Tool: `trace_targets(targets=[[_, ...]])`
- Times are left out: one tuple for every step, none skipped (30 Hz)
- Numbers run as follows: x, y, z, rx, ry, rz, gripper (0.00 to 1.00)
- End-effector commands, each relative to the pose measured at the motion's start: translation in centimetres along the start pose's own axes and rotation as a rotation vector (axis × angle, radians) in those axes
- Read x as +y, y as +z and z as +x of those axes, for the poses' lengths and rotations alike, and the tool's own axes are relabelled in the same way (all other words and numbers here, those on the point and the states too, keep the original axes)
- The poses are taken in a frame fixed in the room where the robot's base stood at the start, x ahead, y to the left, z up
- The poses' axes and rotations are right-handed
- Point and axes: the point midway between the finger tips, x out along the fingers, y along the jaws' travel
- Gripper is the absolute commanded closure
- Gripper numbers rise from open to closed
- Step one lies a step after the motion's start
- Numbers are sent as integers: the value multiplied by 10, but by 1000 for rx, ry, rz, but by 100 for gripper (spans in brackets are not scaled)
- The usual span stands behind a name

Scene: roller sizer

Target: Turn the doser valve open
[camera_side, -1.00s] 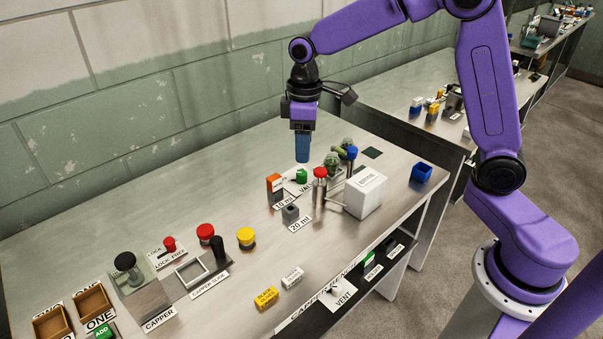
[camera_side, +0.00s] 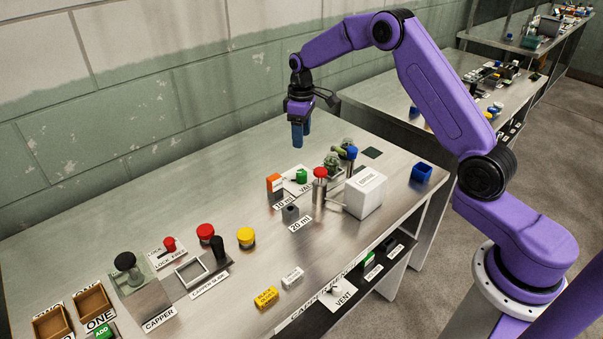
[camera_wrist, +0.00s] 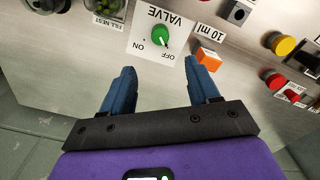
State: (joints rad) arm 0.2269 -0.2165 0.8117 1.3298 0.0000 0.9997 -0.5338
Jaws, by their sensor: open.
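The doser valve is a green knob (camera_side: 301,176) on a white plate marked VALVE, in the middle of the bench in the side view. In the wrist view the green knob (camera_wrist: 161,36) sits between the words ON and OFF, and its white pointer is on the OFF side. My gripper (camera_side: 301,138) hangs above the bench behind the valve, pointing down. In the wrist view my gripper (camera_wrist: 158,78) has its two blue fingers apart with nothing between them. The knob lies beyond the fingertips, not touched.
An orange block (camera_side: 274,182) stands left of the valve by the 10 ml label. A red-topped post (camera_side: 320,184) and a white box (camera_side: 366,192) stand to the right. A grey block (camera_side: 290,213) is in front. The bench (camera_side: 190,180) behind and left is clear.

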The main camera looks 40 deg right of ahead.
Motion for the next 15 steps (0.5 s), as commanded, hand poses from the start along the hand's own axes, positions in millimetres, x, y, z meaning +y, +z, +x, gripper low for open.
trace_targets(targets=[[0,1,11,-5,-3,0,40],[0,1,17,-5,-3,0,40],[-1,1,24,-6,-3,0,40],[-1,1,30,-4,-3,0,40],[-1,1,36,-5,-3,-1,40],[-1,0,43,-4,-2,-1,40],[-1,1,49,-4,-2,-1,40],[-1,1,55,-5,-3,-1,40],[-1,1,62,-4,-2,-1,40],[-1,1,68,-5,-3,0,40],[-1,1,73,-4,-2,0,40],[-1,1,81,-5,-3,0,40],[-1,1,86,-4,-3,0,40],[-1,1,92,-4,-2,0,40],[-1,1,99,-4,-3,0,40]])
